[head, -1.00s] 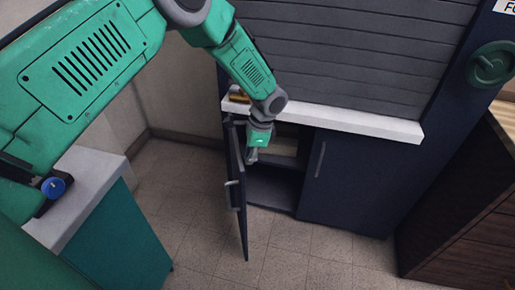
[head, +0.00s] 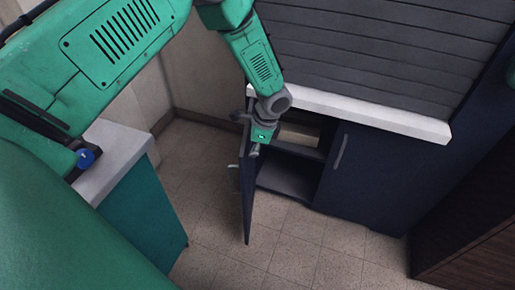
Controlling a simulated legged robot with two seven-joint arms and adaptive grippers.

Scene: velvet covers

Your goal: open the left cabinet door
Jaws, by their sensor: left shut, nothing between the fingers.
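The left cabinet door (head: 247,198) is dark blue and stands swung well out from the cabinet, seen nearly edge-on. Its grey handle (head: 233,179) shows on the left side of the door. My left gripper (head: 255,152) is shut and empty, at the top of the door on its inner side, by the opening. I cannot tell whether it touches the door. The open compartment (head: 288,180) shows a shelf and a pale item (head: 299,134) inside. The right cabinet door (head: 370,180) is closed, with a grey upright handle (head: 340,151). My right gripper is not in view.
A white counter edge (head: 370,112) runs above the doors, below a grey slatted shutter (head: 390,50). A teal cabinet with a pale top (head: 115,150) stands at the left. A dark wooden unit (head: 465,220) stands at the right. The tiled floor (head: 290,250) in front is clear.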

